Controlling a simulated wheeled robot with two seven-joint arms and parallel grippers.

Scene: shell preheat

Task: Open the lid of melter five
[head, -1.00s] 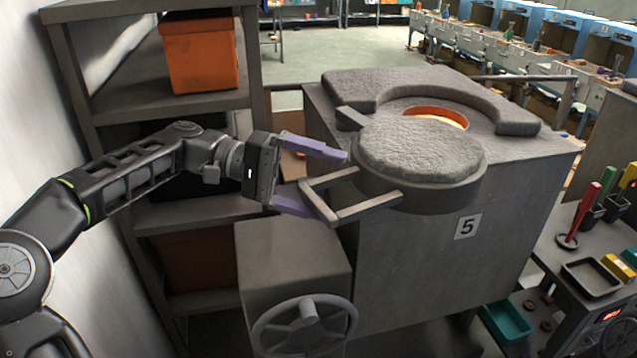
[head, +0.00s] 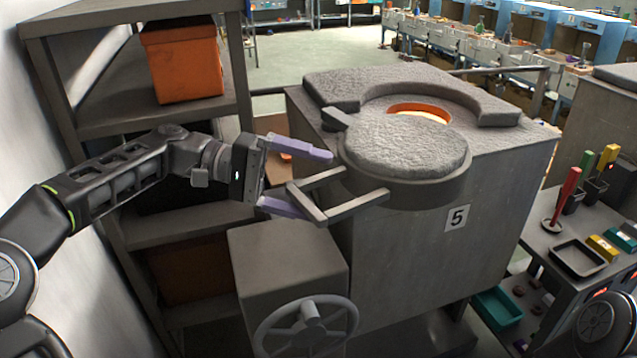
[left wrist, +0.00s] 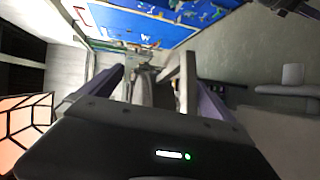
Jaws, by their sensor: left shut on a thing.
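Melter five (head: 430,240) is a grey box with a "5" label on its front. Its round, rough grey lid (head: 405,148) sits off to the front left of the opening (head: 425,110), part of which shows with an orange glow. A U-shaped handle (head: 352,208) sticks out from the lid to the left. My left gripper (head: 318,183) is shut on this handle, its purple fingers on either side of the bar. In the left wrist view, a grey bar (left wrist: 188,85) shows between the fingers. My right gripper is not in view.
A shelf (head: 130,110) with an orange bin (head: 183,60) stands at left, close to my arm. A grey block with a handwheel (head: 305,328) stands in front of the melter. A tool cart (head: 545,235) with a black tray (head: 577,257) stands at right.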

